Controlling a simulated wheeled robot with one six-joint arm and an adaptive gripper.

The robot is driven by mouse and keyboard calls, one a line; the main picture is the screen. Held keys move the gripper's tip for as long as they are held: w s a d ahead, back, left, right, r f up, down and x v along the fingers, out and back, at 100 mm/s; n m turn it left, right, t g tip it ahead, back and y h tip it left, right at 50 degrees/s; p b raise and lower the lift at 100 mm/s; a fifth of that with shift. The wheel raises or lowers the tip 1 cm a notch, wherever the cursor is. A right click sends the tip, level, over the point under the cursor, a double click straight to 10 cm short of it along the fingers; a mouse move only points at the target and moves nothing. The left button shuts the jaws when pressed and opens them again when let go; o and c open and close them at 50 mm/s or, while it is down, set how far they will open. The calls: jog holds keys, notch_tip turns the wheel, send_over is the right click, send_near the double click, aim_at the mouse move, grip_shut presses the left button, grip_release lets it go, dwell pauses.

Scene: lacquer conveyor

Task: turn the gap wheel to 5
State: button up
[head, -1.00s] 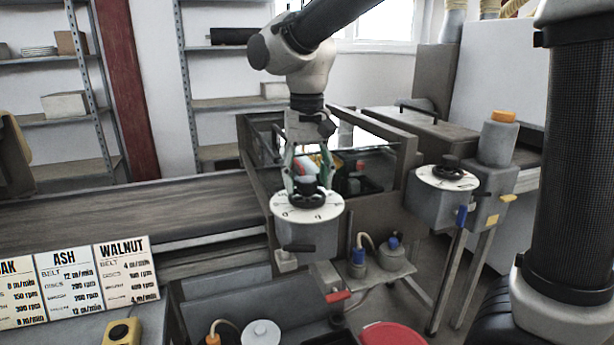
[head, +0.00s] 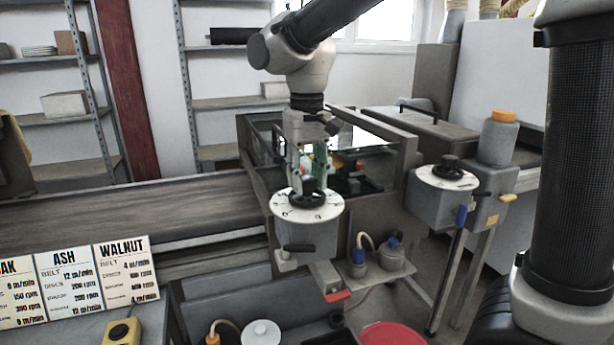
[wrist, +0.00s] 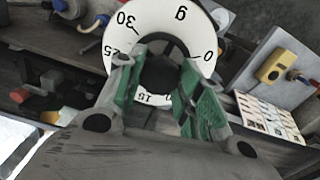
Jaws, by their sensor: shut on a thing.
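A hand wheel with a dark rim and black hub (wrist: 160,74) sits on a round white numbered dial (wrist: 118,42). In the head view the dial (head: 325,207) tops a grey box in front of the conveyor's glazed frame, with the dark wheel (head: 307,198) on it. I cannot tell from its markings whether this is the gap wheel. My gripper (wrist: 163,88) points down over it, its green-padded fingers shut on the hub from two sides. In the wrist view 30, 25, 15 and 0 are readable; the fingers hide part of the dial, and no pointer is clear.
A second dial with a dark wheel (head: 447,174) stands to the right. A board of settings (head: 78,283) for ash and walnut is at lower left, near a yellow button box (head: 123,332).

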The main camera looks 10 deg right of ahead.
aim_at(307, 179)
jog(key=n, duration=1.3)
dwell(0.5)
jog(key=o, duration=1)
jog(key=shift+o, duration=0.2)
notch_tip(307, 179, up, 12)
